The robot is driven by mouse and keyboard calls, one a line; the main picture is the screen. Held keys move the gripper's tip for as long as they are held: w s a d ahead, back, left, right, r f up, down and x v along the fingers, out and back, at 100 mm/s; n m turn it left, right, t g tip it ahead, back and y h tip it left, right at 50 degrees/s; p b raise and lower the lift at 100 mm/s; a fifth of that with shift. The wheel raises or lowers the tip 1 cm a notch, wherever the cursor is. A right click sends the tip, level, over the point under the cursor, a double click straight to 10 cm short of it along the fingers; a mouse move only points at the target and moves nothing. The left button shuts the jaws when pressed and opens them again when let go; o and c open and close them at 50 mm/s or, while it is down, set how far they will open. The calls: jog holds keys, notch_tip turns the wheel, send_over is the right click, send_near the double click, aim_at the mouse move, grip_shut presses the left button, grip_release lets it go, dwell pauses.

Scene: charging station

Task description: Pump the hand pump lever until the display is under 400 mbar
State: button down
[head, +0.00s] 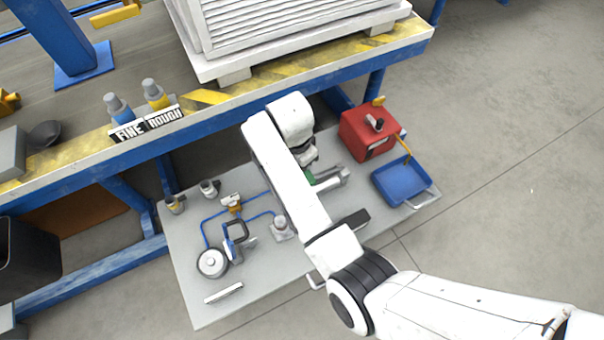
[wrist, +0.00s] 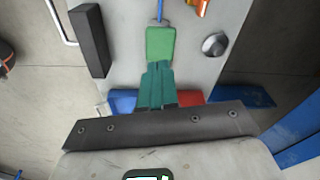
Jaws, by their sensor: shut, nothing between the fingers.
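My gripper (wrist: 157,67) shows in the wrist view as two dark teal fingers, closed together and empty. Their tips are in front of a green block (wrist: 160,42) with a blue hose at its far end; I cannot tell whether they touch it. In the head view my arm covers most of this spot. A grey bar-shaped fitting (head: 328,184), possibly the hand pump's lever, shows just right of my arm on the grey cart top (head: 185,285). A dark block (head: 352,219) lies near the cart's front edge, also in the wrist view (wrist: 89,40). No display reading is legible.
A red box (head: 369,132) and a blue tray (head: 401,181) stand at the cart's right end. Blue hoses, a round gauge-like part (head: 212,262) and a clamp-like fitting (head: 235,241) occupy its left half. A workbench (head: 210,103) runs behind; open floor lies right.

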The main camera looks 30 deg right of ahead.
jog(key=shift+f, duration=0.1)
jog(key=f+b, duration=0.4)
jog(key=b, duration=0.1)
jog(key=f+b, duration=0.2)
jog(key=b, duration=0.1)
jog(key=shift+d+f, duration=0.35)
jog(key=shift+f, duration=0.05)
